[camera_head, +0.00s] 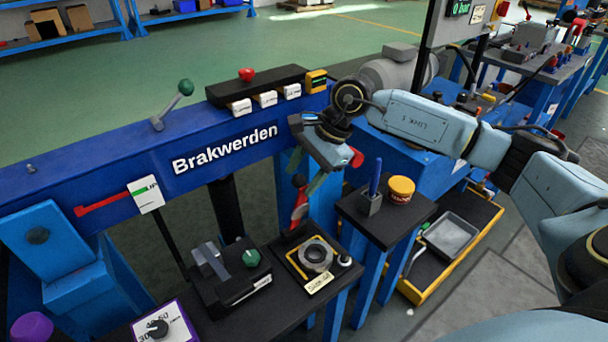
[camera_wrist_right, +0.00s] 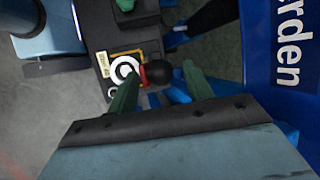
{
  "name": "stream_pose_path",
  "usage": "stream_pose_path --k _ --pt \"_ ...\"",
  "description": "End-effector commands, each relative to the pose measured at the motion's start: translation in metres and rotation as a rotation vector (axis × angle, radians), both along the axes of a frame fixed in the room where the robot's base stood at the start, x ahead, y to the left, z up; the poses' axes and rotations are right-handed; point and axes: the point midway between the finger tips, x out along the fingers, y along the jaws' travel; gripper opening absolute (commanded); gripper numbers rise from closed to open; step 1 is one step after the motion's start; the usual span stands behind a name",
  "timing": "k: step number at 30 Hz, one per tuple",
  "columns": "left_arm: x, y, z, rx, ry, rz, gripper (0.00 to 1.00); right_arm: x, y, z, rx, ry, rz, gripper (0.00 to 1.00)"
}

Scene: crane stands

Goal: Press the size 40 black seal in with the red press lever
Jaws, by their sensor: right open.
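The red press lever (camera_head: 299,210) stands upright at the back of a small black press station, below the blue beam. My right gripper (camera_head: 306,174) is open above it, fingers pointing down. In the right wrist view the lever's red and black top (camera_wrist_right: 160,72) shows in the gap between the green fingers (camera_wrist_right: 161,80); I cannot tell whether they touch it. A pale metal ring (camera_head: 318,254) lies in a yellow-edged frame in front of the lever and also shows in the wrist view (camera_wrist_right: 124,70). I cannot make out the black seal. My left gripper is out of view.
A labelled blue beam (camera_head: 225,150) runs close to my right gripper. A black fixture with a green knob (camera_head: 251,258) stands left of the ring. A grey tray (camera_head: 450,236) lies lower right.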

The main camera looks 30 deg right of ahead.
Motion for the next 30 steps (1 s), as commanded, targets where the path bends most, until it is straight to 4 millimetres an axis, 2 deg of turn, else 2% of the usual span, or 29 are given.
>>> stream_pose_path --k 6,18,30 --pt "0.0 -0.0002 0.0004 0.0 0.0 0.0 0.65 0.0 0.0003 -0.0002 0.001 0.0 0.0 0.51" --pt "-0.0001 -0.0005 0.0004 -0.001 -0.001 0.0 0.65 0.0001 0.0003 0.0003 0.001 -0.001 0.0 0.0" --pt "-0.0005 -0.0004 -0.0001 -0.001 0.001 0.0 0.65 0.0008 0.0005 0.0005 0.002 -0.004 0.001 0.0"
